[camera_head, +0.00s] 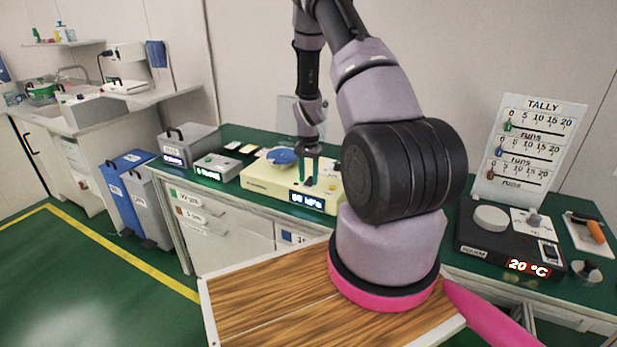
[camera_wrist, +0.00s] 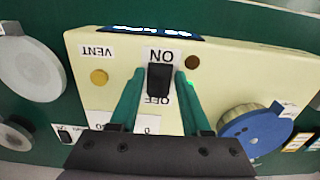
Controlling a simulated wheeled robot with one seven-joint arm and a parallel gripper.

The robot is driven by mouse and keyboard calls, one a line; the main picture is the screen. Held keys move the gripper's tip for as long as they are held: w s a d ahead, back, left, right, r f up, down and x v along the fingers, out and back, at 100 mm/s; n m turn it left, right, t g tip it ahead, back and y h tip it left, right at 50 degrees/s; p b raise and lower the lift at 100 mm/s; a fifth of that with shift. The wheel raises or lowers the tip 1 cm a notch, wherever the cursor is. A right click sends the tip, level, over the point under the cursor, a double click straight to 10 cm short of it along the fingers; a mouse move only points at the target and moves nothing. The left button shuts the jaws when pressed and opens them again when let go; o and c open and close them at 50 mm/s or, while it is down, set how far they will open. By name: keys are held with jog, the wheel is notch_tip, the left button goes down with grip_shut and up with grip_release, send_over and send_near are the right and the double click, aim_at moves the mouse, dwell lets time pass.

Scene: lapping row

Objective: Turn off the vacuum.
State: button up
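The vacuum unit is a cream box (camera_head: 262,180) on the green bench, with a lit kPa display (camera_head: 307,201) on its front. In the wrist view its panel (camera_wrist: 250,70) appears upside down. A black rocker switch (camera_wrist: 159,79) sits between the ON label (camera_wrist: 161,55) and the partly hidden OFF label (camera_wrist: 155,100). Which side of the rocker is pressed I cannot tell. My gripper (camera_wrist: 157,74) is open, its green fingers on either side of the switch with gaps. It also shows over the box in the head view (camera_head: 309,170). A small green glow shows beside the right finger.
On the panel are a brass VENT button (camera_wrist: 99,77), a brown round part (camera_wrist: 192,62) and a blue knob (camera_wrist: 254,133). A hotplate (camera_head: 500,245) reading 20 °C and a TALLY board (camera_head: 527,150) stand at the right. Grey boxes (camera_head: 188,143) stand left of the vacuum unit.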

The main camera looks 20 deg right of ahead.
grip_shut()
jog(key=shift+w+d+g+y, duration=0.15)
jog(key=shift+d+g+y, duration=0.15)
jog(key=shift+g+y, duration=0.25)
jog(key=shift+w+r+g+y, duration=0.15)
jog(key=shift+g+y, duration=0.2)
jog(key=shift+y, duration=0.3)
jog(key=o, duration=0.5)
grip_release()
jog(key=shift+r, duration=0.1)
jog(key=v, duration=1)
jog(key=shift+r, duration=0.25)
